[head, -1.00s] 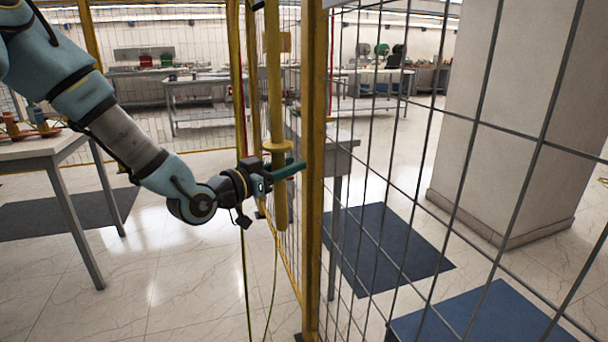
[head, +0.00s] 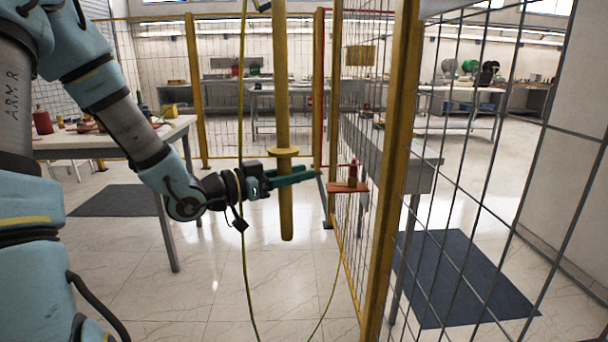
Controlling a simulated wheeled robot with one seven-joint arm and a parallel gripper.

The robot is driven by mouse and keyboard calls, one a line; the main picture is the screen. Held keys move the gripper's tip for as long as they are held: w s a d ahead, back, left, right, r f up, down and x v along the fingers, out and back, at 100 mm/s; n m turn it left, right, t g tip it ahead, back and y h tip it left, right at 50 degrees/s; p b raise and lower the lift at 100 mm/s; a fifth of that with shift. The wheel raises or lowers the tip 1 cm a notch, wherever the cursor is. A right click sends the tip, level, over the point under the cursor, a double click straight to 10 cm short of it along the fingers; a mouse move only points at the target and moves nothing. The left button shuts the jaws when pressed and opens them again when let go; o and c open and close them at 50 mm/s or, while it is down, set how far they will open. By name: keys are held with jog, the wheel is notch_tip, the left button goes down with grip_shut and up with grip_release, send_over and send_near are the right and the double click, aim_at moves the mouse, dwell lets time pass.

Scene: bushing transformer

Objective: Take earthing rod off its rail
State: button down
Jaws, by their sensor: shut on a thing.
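The earthing rod (head: 282,95) is a long yellow pole hanging upright, with a round collar (head: 284,151) low on it and a blunt lower end. Its top runs out of the head view. My gripper (head: 292,176) reaches in from the left and is shut on the rod just below the collar, its green fingers around it. A thin yellow-green cable (head: 246,265) hangs beside the rod and loops below it. A small red-brown bracket (head: 347,187) with an upright piece shows on the mesh fence, right of the fingertips and apart from the rod.
A yellow fence post (head: 392,170) and mesh panel stand close on the right. A table (head: 118,140) with small items is at the left. Benches stand at the back. Tiled floor (head: 215,270) is open below the rod.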

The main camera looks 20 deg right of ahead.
aim_at(296, 152)
jog(key=shift+r+p, duration=1.95)
jog(key=shift+r, duration=0.4)
jog(key=w+a+p, duration=0.4)
jog(key=w+a, duration=0.1)
jog(key=a, duration=0.8)
jog(key=shift+p, duration=0.4)
